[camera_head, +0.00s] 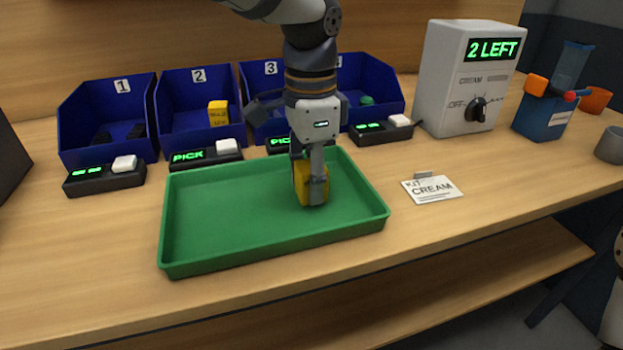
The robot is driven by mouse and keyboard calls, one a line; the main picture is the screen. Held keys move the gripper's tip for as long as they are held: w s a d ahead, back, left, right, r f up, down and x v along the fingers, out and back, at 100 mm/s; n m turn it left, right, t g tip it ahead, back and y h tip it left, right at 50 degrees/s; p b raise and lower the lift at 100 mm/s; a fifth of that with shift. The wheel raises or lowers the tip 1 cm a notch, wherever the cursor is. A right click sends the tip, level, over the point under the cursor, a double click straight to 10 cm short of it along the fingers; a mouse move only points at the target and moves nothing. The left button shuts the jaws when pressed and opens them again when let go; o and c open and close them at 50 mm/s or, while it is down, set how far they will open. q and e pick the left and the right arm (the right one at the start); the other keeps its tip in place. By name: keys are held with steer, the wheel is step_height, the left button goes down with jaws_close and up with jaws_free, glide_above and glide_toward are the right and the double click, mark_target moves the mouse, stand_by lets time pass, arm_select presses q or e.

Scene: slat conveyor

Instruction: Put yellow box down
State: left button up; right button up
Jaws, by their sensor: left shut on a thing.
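My left gripper (314,188) comes down from above over the right half of the green tray (225,258). It is shut on a yellow box (301,182), and its near finger covers part of the box's front. The box is at or just above the tray floor; I cannot tell whether it touches. The rest of the tray that I can see is empty. My right gripper is not in view.
Blue bins (75,125) stand along the back, with button displays before them; another yellow box (218,113) is in bin 2. A dial unit (468,80) reads "2 LEFT".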

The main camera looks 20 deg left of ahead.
arm_select(q)
steer(key=shift+f, duration=0.25)
steer(key=shift+f, duration=0.1)
steer(key=o, duration=1)
steer(key=shift+f, duration=0.1)
steer(key=shift+o, duration=0.2)
step_height(320, 180, up, 12)
steer(key=shift+r, duration=0.2)
